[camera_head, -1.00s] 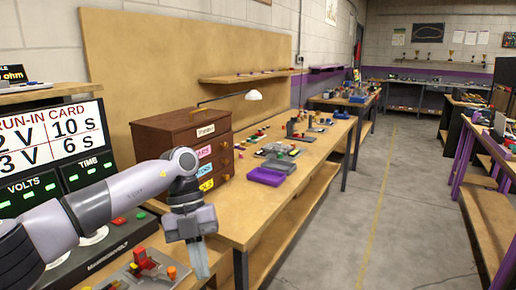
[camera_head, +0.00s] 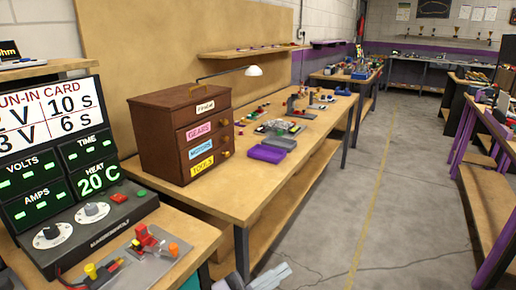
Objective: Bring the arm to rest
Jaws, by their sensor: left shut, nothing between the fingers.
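My left gripper (camera_head: 272,276) shows only in part at the bottom edge of the head view, low beside the front legs of the workbench. It is shut and empty, and clear of the bench top. Most of my left arm is below the picture. My right gripper is not in view. The run-in power unit (camera_head: 92,222) stands at the left with lit green displays, two knobs and red and green buttons.
A grey plate (camera_head: 150,262) with red and yellow parts lies before the unit. A brown drawer cabinet (camera_head: 165,140), a purple tray (camera_head: 266,154) and small parts stand on the long workbench (camera_head: 235,200). The floor aisle (camera_head: 400,190) is open at the right.

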